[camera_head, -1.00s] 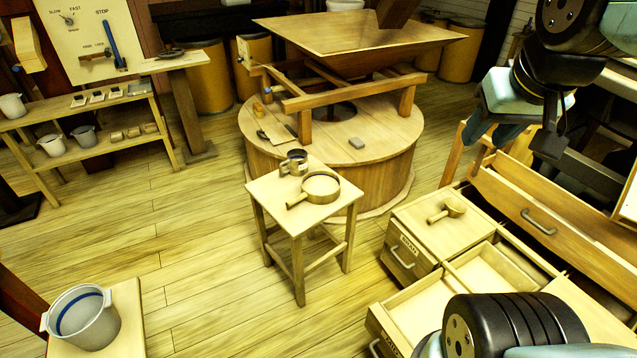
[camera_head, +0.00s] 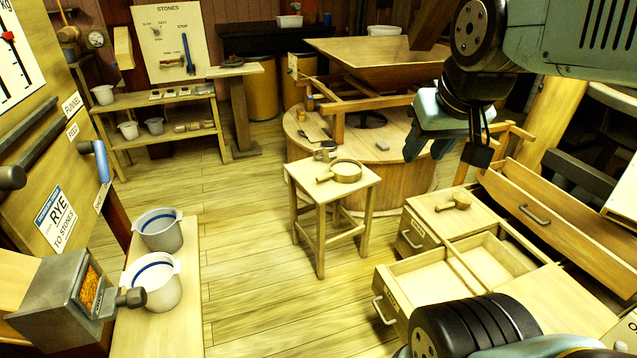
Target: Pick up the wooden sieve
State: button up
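The wooden sieve (camera_head: 346,172) is a round, shallow pan shape with a short handle pointing left. It lies on top of a small wooden stool (camera_head: 304,178) near the middle of the picture.
The round millstone casing (camera_head: 365,148) with its hopper stands behind the stool. A drawer cabinet (camera_head: 430,217) with open drawers and a scoop (camera_head: 453,201) on top is at right. Buckets (camera_head: 158,230) stand on a bench at left. The floor (camera_head: 255,270) between is clear.

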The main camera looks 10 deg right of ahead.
aim_at(342, 170)
jog(key=u, duration=0.1)
jog(key=k, duration=0.4)
jog(key=u, duration=0.1)
jog(key=i, duration=0.75)
jog(key=z, duration=0.35)
jog(key=k, duration=0.5)
jog(key=u, duration=0.5)
jog(key=i, duration=1.45)
jog(key=z, duration=0.05)
